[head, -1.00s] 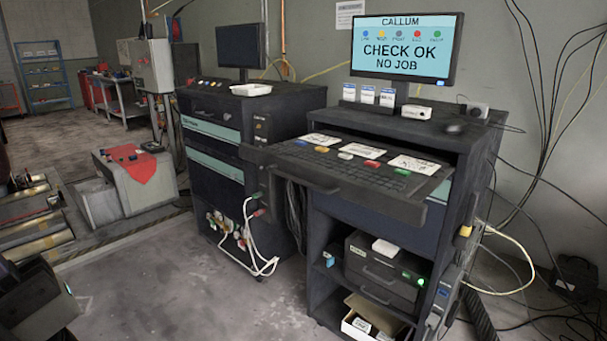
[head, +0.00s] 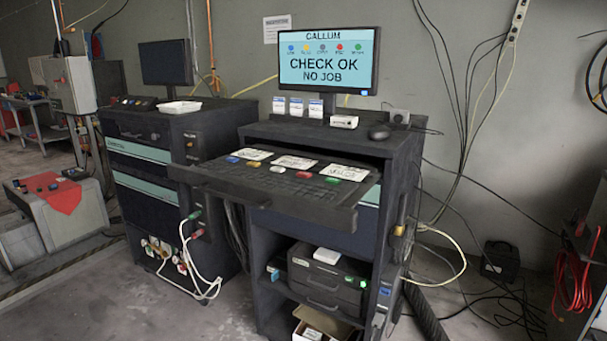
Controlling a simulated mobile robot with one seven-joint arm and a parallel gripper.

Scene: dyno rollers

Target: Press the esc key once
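The dark keyboard (head: 258,178) lies on a pulled-out drawer of the right cabinet in the head view. The key lettering is too small to read, so I cannot tell which key is esc. My gripper is not in view.
White cards (head: 294,162) lie behind the coloured keys. A mouse (head: 379,132) sits on the cabinet top. A second cabinet (head: 168,185) with a white tray (head: 178,107) stands at left. Cables hang from its front and run along the right wall. Floor before the cabinets is clear.

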